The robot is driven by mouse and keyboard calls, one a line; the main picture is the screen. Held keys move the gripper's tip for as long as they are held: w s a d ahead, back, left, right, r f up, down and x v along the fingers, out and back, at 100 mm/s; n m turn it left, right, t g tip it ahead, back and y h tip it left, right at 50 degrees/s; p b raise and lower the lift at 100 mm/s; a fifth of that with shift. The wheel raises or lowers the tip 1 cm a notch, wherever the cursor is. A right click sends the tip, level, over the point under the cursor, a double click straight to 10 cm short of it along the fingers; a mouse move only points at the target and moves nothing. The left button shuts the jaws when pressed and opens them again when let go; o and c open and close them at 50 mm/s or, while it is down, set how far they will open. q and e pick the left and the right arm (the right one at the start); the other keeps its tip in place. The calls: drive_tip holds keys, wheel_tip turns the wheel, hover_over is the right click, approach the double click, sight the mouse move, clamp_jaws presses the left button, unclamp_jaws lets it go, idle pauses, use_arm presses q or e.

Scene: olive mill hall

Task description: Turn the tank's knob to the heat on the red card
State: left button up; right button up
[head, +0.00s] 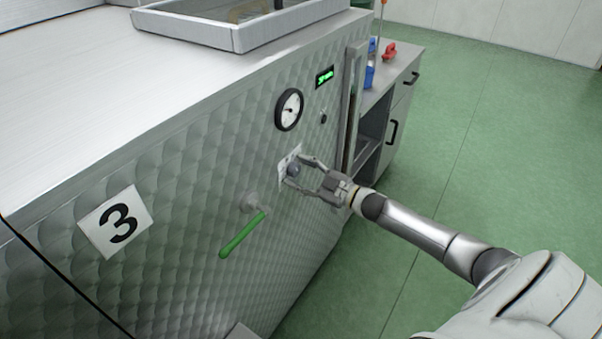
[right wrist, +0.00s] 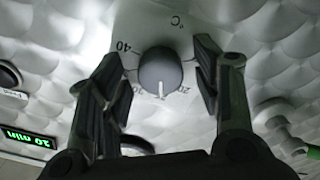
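The tank (head: 175,165) has a quilted metal front with a sign "3". Its knob (head: 293,170) sits on a pale dial plate (head: 285,160). In the right wrist view the knob (right wrist: 160,72) is round and grey, and its white mark points to the bottom of the picture. "40", "20" and "°C" can be read on the plate (right wrist: 150,25); other marks are partly hidden by the fingers. My right gripper (head: 297,170) is open, with one finger on each side of the knob; I see gaps between fingers and knob. No red card shows. My left gripper is not in view.
Above the knob are a round gauge (head: 289,110) and a green-lit display (head: 325,77). A green-handled lever (head: 242,234) juts out below left. A grey bench (head: 400,75) holding a red item (head: 390,52) and a blue bottle stands beyond. The green floor at right is clear.

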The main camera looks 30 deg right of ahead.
drive_tip(key=v, duration=1.2)
idle(0.7)
drive_tip(key=s+d+f+m+g+h, duration=0.1)
drive_tip(key=s+d+f+m+h, duration=0.15)
drive_tip(key=f, duration=0.65)
drive_tip(key=s+d+f+m+g+h, duration=0.1)
drive_tip(key=s+d+f+m+h, duration=0.15)
drive_tip(key=f, duration=0.65)
drive_tip(key=s+a+f+m+g+h, duration=0.1)
drive_tip(key=s+a+f+g, duration=0.1)
drive_tip(key=s+f, duration=0.45)
drive_tip(key=s+a+f+m+g+h, duration=0.1)
drive_tip(key=s+a+f+g+h, duration=0.2)
drive_tip(key=f, duration=0.7)
drive_tip(key=s+a+f+g, duration=0.3)
drive_tip(key=s+a+f, duration=0.2)
drive_tip(key=s, duration=0.4)
drive_tip(key=s+a+f+m+g+y, duration=0.1)
drive_tip(key=s+a+f+g, duration=0.1)
drive_tip(key=s+a+f, duration=0.4)
drive_tip(key=s+a+f+g+y, duration=0.1)
drive_tip(key=s+a+f+g, duration=0.2)
drive_tip(key=s, duration=0.9)
drive_tip(key=a+f, duration=0.2)
drive_tip(key=a, duration=0.2)
drive_tip(key=shift+s+a+f+g, duration=0.25)
drive_tip(key=shift+a+g, duration=0.05)
drive_tip(key=shift+a, duration=0.1)
drive_tip(key=shift+c, duration=0.5)
